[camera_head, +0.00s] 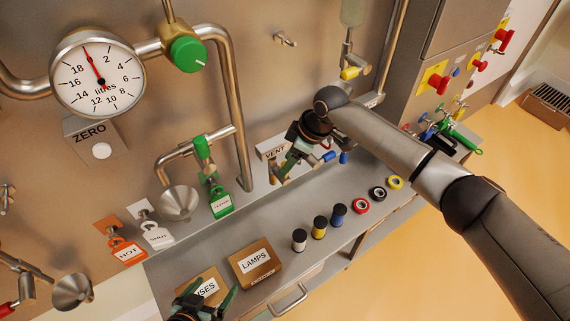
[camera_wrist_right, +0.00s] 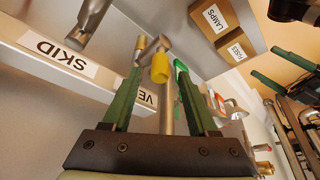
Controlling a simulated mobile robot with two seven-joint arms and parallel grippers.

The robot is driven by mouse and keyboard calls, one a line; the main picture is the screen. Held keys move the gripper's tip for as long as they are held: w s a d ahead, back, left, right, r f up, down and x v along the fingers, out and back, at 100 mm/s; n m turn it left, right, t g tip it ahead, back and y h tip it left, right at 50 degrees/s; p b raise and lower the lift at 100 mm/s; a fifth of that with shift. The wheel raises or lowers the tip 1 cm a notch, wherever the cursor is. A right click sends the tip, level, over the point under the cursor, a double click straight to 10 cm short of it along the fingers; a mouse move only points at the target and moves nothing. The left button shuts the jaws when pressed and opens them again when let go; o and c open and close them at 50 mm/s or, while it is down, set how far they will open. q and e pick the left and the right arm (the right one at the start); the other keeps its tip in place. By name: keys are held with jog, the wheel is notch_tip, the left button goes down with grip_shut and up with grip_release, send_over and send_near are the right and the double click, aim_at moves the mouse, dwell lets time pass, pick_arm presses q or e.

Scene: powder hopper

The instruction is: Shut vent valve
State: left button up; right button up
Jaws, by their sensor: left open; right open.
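The VENT label (camera_head: 274,148) is on a ledge at the foot of the panel; part of it also shows, upside down, in the right wrist view (camera_wrist_right: 147,97). My right gripper (camera_head: 283,172) is at this label and hides what is behind it. In the right wrist view, a yellow-capped valve handle (camera_wrist_right: 160,68) on a metal stem shows between the open green fingers of my right gripper (camera_wrist_right: 158,76). I cannot tell whether they touch it. My left gripper (camera_head: 205,297) is open and empty, low in the head view by the boxes.
Blue handles (camera_head: 328,156) sit just right of my right gripper. A LAMPS box (camera_head: 255,263), several small jars and tape rolls (camera_head: 361,206) stand on the bench. A green-tagged valve (camera_head: 220,203) and a funnel (camera_head: 179,203) are to the left. The SKID label (camera_wrist_right: 58,54) is nearby.

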jog(key=shift+x, duration=1.15)
grip_shut()
dwell(0.6)
